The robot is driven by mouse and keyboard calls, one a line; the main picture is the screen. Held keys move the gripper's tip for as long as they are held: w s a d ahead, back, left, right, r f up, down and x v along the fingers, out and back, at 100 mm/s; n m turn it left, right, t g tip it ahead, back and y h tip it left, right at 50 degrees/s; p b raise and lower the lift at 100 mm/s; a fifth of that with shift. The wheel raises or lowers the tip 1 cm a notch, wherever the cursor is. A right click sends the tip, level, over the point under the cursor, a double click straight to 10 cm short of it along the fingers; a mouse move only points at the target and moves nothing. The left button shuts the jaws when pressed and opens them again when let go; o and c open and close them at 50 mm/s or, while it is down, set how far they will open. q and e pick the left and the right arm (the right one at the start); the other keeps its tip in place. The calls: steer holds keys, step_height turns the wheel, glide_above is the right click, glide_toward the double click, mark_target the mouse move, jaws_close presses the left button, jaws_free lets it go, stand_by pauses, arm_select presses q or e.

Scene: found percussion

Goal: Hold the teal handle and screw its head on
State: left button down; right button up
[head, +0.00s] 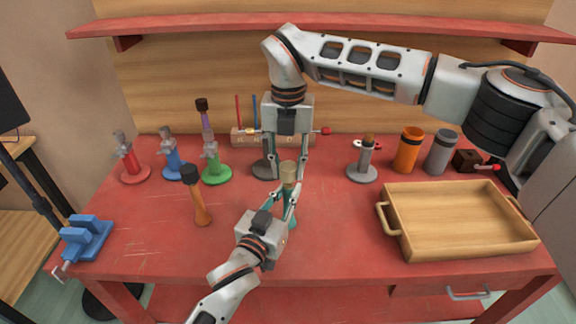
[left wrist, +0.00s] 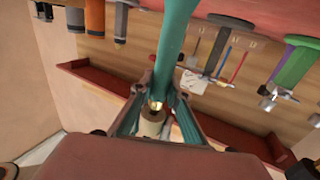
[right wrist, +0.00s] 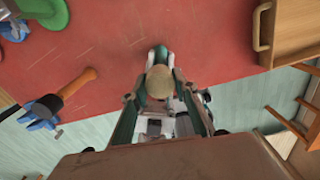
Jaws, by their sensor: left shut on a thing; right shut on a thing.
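The teal handle (head: 292,219) is upright above the red table, in my left gripper (head: 287,200), which is shut on it. In the left wrist view the handle (left wrist: 176,45) runs toward the fingers, with a brass stud (left wrist: 155,105) at its end. The tan cylindrical head (head: 289,172) is right above the handle, between the fingers of my right gripper (head: 289,178), which is shut on it. The round top of the head (right wrist: 160,82) shows in the right wrist view. Head and stud look lined up and close; I cannot tell whether the threads are engaged.
A dark-headed mallet with an orange handle (head: 198,200) stands to the left. A blue vise (head: 86,238) is at the left edge. Several coloured stands, such as the green one (head: 214,171), line the back. A wooden tray (head: 388,222) fills the right side.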

steer(key=shift+f, duration=0.6)
steer(key=m, duration=2.6)
steer(key=shift+a, duration=0.1)
steer(key=m, duration=0.3)
